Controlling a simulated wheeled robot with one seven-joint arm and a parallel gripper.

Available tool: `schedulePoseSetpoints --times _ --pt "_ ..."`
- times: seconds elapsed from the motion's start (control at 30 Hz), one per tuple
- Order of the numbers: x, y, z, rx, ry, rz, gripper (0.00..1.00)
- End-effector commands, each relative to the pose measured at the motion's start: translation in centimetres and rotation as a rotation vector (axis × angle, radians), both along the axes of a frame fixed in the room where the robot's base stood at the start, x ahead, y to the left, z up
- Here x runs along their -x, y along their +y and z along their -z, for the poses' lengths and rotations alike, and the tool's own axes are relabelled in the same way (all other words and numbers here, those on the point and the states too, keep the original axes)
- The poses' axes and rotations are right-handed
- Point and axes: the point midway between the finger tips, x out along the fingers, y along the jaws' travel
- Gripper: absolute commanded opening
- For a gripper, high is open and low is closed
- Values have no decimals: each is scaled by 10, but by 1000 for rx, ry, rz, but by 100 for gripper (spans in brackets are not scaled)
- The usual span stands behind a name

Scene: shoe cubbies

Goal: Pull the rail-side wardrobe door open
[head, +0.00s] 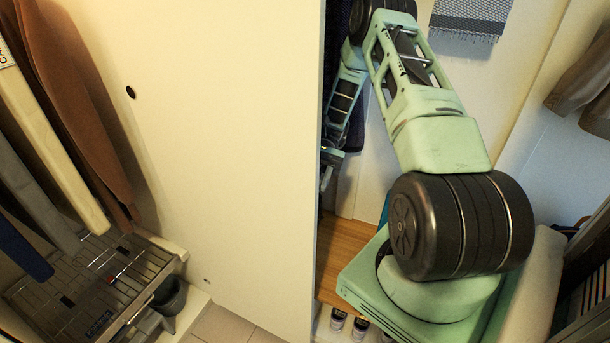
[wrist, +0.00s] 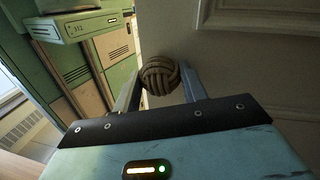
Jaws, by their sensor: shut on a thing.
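A round knob of woven rope (wrist: 160,73) shows in the wrist view, in front of a pale panelled door (wrist: 255,70). My gripper (wrist: 161,88) is shut on this knob, with one finger on either side of it. In the head view my arm reaches to the far side of a large plain white panel (head: 225,150). There my gripper (head: 327,172) is small and partly cut off by the panel's edge, and the knob cannot be made out. I cannot tell from the head view how far the door stands open.
Coats (head: 75,110) hang at the left above a metal rack (head: 100,275) and a dark cup (head: 169,296). A grey woven cloth (head: 470,15) hangs at the back.

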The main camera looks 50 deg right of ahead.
Motion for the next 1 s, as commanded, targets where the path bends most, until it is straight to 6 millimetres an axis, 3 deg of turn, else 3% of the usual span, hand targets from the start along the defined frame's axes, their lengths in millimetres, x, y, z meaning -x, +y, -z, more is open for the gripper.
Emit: schedulePoseSetpoints --times 0.5,0.53,0.6,1.0 --pt "2 -2 1 3 1 -1 1" --pt "2 -2 1 3 1 -1 45" --pt "2 -2 1 3 1 -1 63" --pt "-3 -10 3 3 -2 2 63"
